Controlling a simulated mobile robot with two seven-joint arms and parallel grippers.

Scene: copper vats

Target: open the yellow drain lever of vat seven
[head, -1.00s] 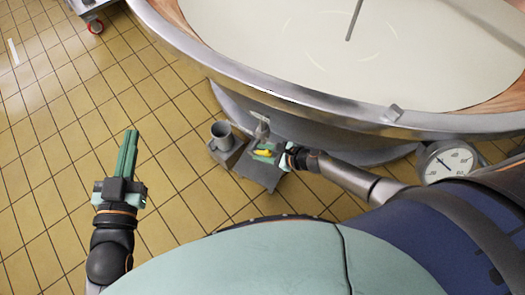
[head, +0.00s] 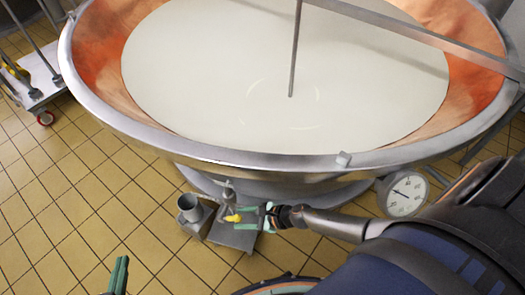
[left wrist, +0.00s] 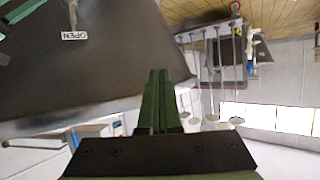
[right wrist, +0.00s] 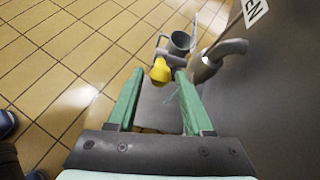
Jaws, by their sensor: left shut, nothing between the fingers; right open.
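The yellow drain lever (head: 233,218) is at the foot of the vat (head: 300,172), beside the drain pipe. In the right wrist view the yellow lever (right wrist: 160,72) shows between my right fingertips, closer to the left finger; contact is unclear. My right gripper (head: 250,217) is open at the lever; it also shows in the right wrist view (right wrist: 161,76). The drain spout (right wrist: 217,60) is right of the lever. My left gripper (head: 121,262) is shut and empty over the floor, far left of the lever; it also shows in the left wrist view (left wrist: 158,78).
A grey cup (head: 190,208) stands left of the lever, by a grey plate (head: 235,238) under the spout. A round dial gauge (head: 404,194) is right of my right gripper. A wheeled cart (head: 35,85) is at the far left. Tiled floor (head: 75,200) at left is clear.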

